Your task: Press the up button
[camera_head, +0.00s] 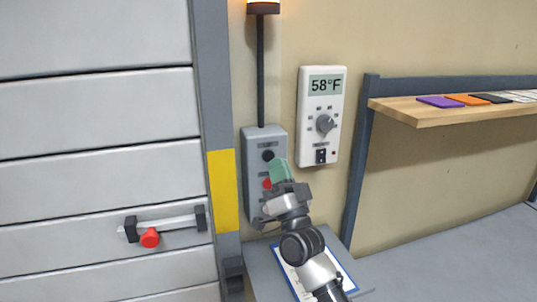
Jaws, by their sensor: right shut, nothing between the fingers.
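A grey control box (251,150) is fixed to the wall right of the yellow-marked door post. Its dark upper button (268,155) shows, with a small label above it that is too small to read. A red button (267,184) sits lower on the box. My right gripper (278,164) is shut and empty, its green fingertips in front of the box, just right of and slightly below the dark button. I cannot tell whether it touches the box. The gripper hides part of the box's right side and lower front. My left gripper is not in view.
A white panel (312,92) reading 58°F, with a knob, hangs to the right. A wooden shelf (450,113) with flat coloured items juts out farther right. The panelled door (95,105) has a red-knobbed latch (150,238). A clipboard (287,275) lies below my arm.

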